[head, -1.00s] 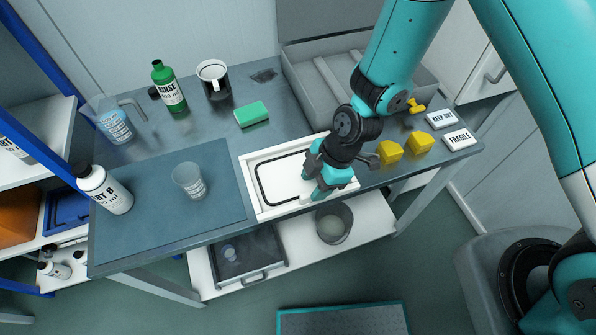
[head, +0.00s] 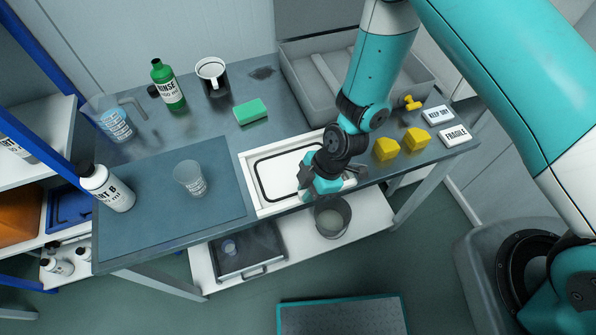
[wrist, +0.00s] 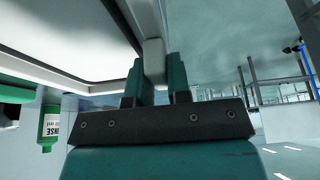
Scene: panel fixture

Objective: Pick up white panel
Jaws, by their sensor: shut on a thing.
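The white panel (head: 283,178) is a flat rectangle with a black rounded outline, at the front middle of the bench in the head view. It sits at or over a white frame (head: 249,187); I cannot tell whether it is raised. My gripper (head: 305,190) is at its front right part, which the gripper and wrist hide. In the wrist view the panel (wrist: 70,28) fills the upper left. The gripper's teal fingers (wrist: 156,72) are shut on a pale edge piece of it.
Two yellow blocks (head: 386,149) (head: 417,139) lie right of my wrist. A green sponge (head: 250,111) lies behind the panel and a grey open case (head: 310,72) stands at the back. A clear cup (head: 190,179) stands on the blue mat (head: 150,220) at left. A bucket (head: 332,218) is below.

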